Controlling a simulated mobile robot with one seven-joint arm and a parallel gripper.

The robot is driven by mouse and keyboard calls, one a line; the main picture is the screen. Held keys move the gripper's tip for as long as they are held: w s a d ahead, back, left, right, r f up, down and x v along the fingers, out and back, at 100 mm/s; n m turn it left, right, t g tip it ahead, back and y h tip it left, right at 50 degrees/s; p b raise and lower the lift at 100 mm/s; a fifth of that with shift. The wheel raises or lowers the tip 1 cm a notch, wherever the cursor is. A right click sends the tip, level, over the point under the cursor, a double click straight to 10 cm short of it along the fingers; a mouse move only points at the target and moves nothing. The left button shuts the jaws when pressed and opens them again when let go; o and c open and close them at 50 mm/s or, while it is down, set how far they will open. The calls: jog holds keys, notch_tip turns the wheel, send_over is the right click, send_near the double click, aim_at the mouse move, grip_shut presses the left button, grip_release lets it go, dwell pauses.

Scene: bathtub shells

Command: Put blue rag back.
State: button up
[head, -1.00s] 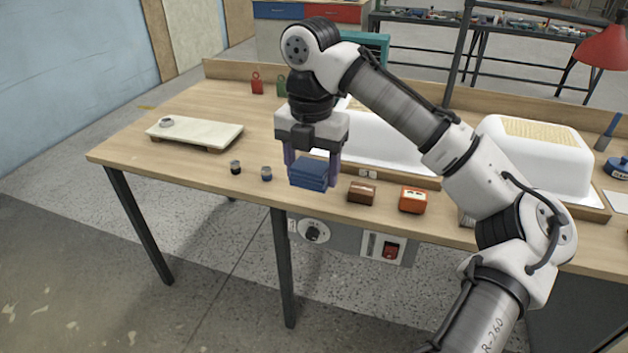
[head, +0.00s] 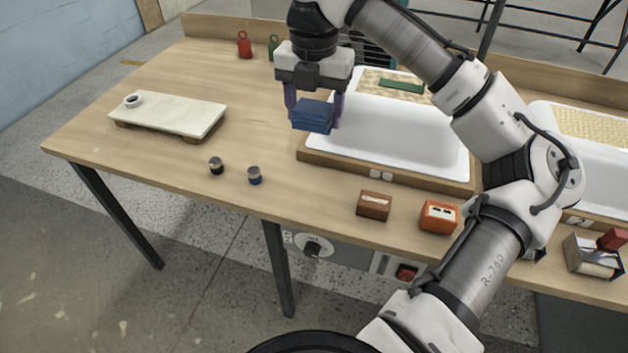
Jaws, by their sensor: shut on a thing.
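The blue rag (head: 312,116) is a folded dark blue block held between the fingers of my gripper (head: 314,108). My gripper points down and is shut on it. The rag is held above the workbench, in front of the left edge of a white tub shell (head: 405,140). I cannot tell its exact height above the bench. The rag hides a little of the bench and the tub's wooden base behind it.
A pale slab (head: 170,114) lies at the left.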

aim_at(314, 196)
notch_tip(314, 196, down, 19)
jog(key=shift+s+f, duration=0.1)
dwell(0.3)
jog(key=shift+f, duration=0.15)
jog(key=o, duration=0.9)
jog(key=shift+o, duration=0.2)
notch_tip(314, 196, up, 12)
jog(key=shift+r+b, duration=0.2)
jog(key=shift+b, duration=0.1)
